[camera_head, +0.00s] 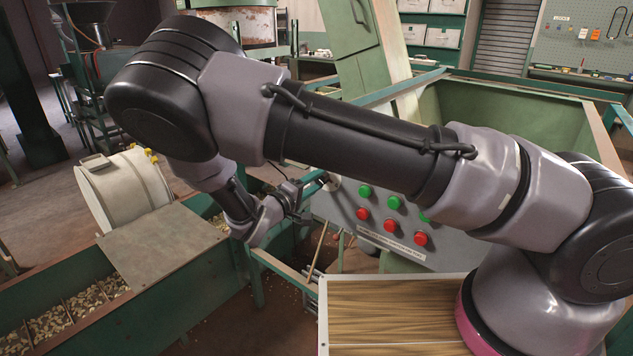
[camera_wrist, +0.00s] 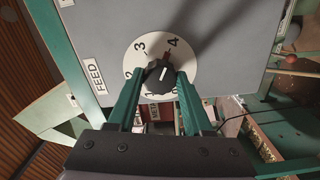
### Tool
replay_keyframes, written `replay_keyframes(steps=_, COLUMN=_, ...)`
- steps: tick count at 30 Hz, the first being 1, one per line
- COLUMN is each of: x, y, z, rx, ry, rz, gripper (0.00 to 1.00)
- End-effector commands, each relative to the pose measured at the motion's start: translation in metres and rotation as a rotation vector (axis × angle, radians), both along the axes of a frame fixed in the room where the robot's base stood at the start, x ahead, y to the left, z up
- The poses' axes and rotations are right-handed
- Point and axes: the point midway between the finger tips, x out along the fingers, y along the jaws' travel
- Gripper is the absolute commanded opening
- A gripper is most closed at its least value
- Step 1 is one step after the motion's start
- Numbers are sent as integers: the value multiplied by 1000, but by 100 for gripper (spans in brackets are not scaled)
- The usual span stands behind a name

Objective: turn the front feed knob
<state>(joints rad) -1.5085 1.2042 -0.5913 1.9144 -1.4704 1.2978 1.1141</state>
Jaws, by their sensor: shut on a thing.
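The front feed knob (camera_wrist: 159,80) is a small dark knob with a white line, set on a white numbered dial (camera_wrist: 140,52) on a grey panel. The line points up in the wrist view, toward the side of the dial with the 3 and 4. A FEED label (camera_wrist: 94,77) is beside the dial. My gripper (camera_wrist: 160,84) is shut on the knob, one green finger on each side. In the head view my gripper (camera_head: 314,186) reaches the left end of the button panel (camera_head: 345,212). The knob is hidden there, and only an edge of the dial (camera_head: 334,184) shows.
Green buttons (camera_head: 394,202) and red buttons (camera_head: 390,225) sit on the panel, close to my gripper and under my arm. A wooden-topped box (camera_head: 390,310) stands in front. A nut trough (camera_head: 75,318) with a metal cover (camera_head: 165,245) and a white drum (camera_head: 125,190) are at left.

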Motion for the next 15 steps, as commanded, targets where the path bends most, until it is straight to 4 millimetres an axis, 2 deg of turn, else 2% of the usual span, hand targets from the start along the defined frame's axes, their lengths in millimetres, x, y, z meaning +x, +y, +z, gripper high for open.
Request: replay_keyframes(steps=15, x=0, y=1, z=-1, rx=54, ry=-39, rz=3, gripper=0)
